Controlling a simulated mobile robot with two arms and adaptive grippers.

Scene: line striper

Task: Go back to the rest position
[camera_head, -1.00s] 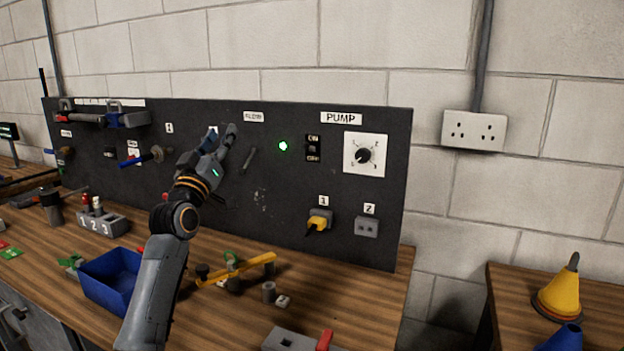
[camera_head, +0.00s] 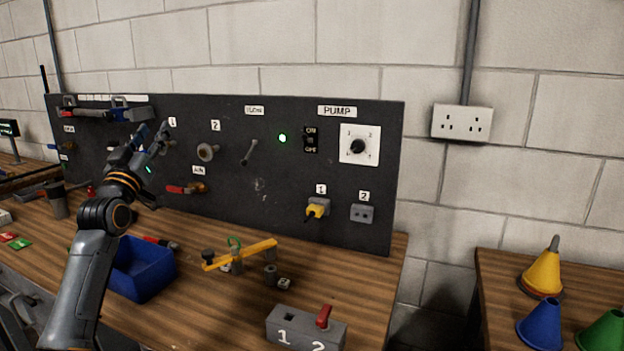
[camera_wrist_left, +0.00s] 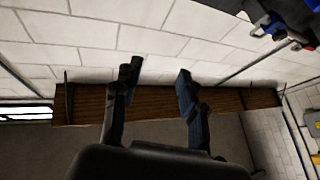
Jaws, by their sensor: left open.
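My left gripper (camera_head: 150,136) is open and empty, raised in front of the left part of the black panel (camera_head: 350,220). In the left wrist view its two fingers (camera_wrist_left: 156,85) stand apart with nothing between them. Behind them is a wooden shelf or table edge (camera_wrist_left: 150,105) against a white block wall. My left arm hides part of the panel and the bench behind it. My right gripper does not show in either view.
The panel carries a yellow plug (camera_head: 315,211), a dial (camera_head: 358,146), a lit green lamp (camera_head: 282,138) and a red-handled valve (camera_head: 187,189). On the wooden bench (camera_head: 220,308) are a blue bin (camera_head: 150,272), a yellow bar (camera_head: 240,255) and a grey switch block (camera_head: 300,327). Cones (camera_head: 542,272) stand at right.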

